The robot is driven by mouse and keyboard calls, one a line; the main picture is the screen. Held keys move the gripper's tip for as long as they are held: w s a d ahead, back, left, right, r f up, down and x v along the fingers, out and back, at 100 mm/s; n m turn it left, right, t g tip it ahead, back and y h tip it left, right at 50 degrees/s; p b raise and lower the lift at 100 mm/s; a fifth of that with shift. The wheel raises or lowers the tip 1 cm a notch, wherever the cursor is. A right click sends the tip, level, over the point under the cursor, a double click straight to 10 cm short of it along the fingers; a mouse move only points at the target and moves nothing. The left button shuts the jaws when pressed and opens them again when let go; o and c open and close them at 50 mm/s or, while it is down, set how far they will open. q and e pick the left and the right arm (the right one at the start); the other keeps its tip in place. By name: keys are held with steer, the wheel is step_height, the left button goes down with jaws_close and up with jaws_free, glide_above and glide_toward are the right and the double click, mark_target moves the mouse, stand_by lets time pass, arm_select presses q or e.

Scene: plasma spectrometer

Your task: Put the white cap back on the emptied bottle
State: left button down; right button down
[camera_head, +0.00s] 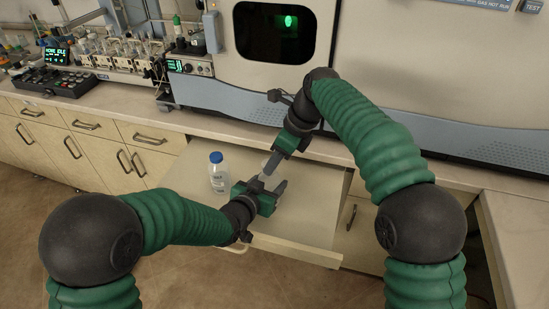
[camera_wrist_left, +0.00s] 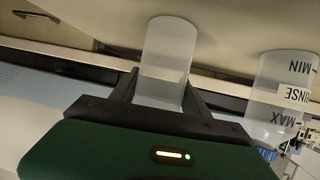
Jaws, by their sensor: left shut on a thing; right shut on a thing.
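My left gripper (camera_head: 268,184) is shut on a translucent, empty-looking bottle (camera_wrist_left: 168,52) above the pull-out shelf. In the left wrist view the bottle stands between the two fingers, and its end nearer the wrist is hidden behind the gripper body. My right gripper (camera_head: 271,165) comes down from above with its fingertips close over the left gripper. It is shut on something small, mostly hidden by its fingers. I cannot make out the white cap clearly, nor whether it touches the bottle.
A blue-capped rinse bottle (camera_head: 217,174) stands on the pull-out shelf (camera_head: 190,170), left of my grippers; it also shows in the left wrist view (camera_wrist_left: 283,88). The spectrometer (camera_head: 420,70) stands behind. The shelf's front right is clear.

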steer(key=shift+f, duration=0.15)
steer(key=m, duration=0.2)
steer(key=m+t, duration=0.1)
steer(key=shift+s+a+h, duration=0.2)
steer(key=shift+s+h, duration=0.05)
steer(key=shift+h, duration=0.15)
arm_select(q)
steer(key=shift+s, duration=0.1)
arm_select(e)
steer(key=m, duration=0.2)
steer(key=m+t, duration=0.1)
steer(key=shift+s+a+m+h, duration=0.15)
steer(key=shift+m+h, duration=0.15)
steer(key=shift+m, duration=0.1)
steer(key=c, duration=1)
jaws_free()
steer(key=shift+r, duration=2.25)
